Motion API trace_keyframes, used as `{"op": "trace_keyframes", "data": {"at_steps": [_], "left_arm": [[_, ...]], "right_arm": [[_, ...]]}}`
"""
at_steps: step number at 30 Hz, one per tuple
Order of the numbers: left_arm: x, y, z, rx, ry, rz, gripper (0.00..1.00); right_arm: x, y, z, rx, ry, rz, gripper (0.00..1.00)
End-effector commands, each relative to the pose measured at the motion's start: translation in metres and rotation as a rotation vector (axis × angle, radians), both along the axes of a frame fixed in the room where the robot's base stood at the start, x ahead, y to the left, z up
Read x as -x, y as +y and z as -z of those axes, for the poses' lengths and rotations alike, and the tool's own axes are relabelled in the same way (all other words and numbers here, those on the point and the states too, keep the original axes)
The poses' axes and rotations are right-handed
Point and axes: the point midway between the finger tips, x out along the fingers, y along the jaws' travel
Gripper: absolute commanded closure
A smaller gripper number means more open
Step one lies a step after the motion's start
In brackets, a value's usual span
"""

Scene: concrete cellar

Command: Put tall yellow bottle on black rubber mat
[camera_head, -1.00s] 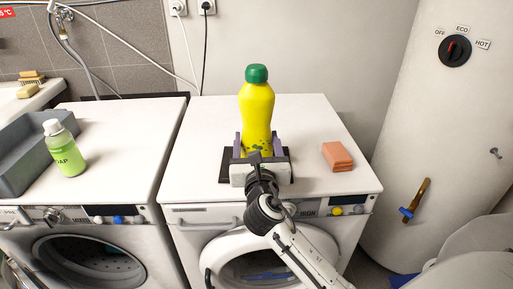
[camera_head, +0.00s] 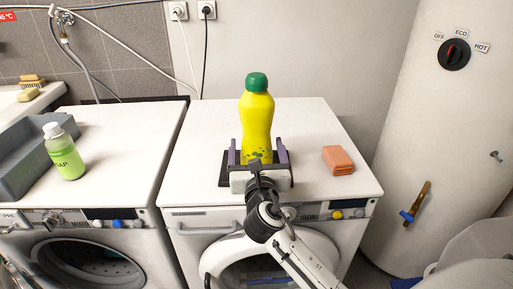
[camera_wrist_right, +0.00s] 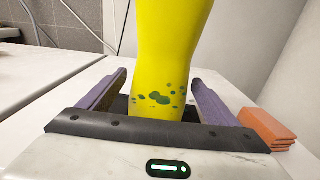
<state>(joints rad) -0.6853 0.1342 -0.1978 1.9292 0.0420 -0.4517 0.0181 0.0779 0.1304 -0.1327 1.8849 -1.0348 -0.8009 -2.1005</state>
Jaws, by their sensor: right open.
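The tall yellow bottle (camera_head: 257,122) with a green cap stands upright on the right-hand washing machine. The black rubber mat (camera_head: 225,172) lies under and around its base, partly hidden by my right gripper. My right gripper (camera_head: 260,150) is low in front of the bottle, with its two purple fingers open on either side of it. In the right wrist view, the bottle (camera_wrist_right: 165,50) stands between the spread fingers (camera_wrist_right: 160,100), with a gap on each side. The bottle's foot is hidden there by the gripper's body. My left gripper is not in view.
An orange-brown sponge-like block (camera_head: 338,160) lies right of the gripper. A green soap bottle (camera_head: 64,152) and a grey bin (camera_head: 30,160) stand on the left machine. A white boiler (camera_head: 420,130) rises at the right. The machine top behind the bottle is clear.

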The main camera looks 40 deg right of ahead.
Motion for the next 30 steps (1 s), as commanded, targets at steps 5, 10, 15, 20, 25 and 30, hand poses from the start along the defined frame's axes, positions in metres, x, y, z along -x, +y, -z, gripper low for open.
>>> {"op": "trace_keyframes", "data": {"at_steps": [5, 10, 15, 20, 25, 30], "left_arm": [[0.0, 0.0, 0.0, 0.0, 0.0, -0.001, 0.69], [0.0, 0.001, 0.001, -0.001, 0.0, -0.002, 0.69], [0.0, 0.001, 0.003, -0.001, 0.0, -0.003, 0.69], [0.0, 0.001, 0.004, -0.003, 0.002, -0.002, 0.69], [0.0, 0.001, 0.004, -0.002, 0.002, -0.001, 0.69], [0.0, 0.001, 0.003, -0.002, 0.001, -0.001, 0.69]], "right_arm": [[0.024, 0.015, 0.002, -0.002, 0.002, -0.002, 0.16], [0.057, 0.035, 0.002, -0.003, 0.003, -0.002, 0.16], [0.083, 0.051, 0.001, -0.002, 0.001, -0.001, 0.16], [0.098, 0.06, 0.001, -0.002, 0.001, 0.0, 0.16], [0.102, 0.07, 0.029, -0.15, -0.005, -0.04, 0.16], [0.114, 0.097, 0.113, -0.668, -0.018, -0.091, 0.16]]}}
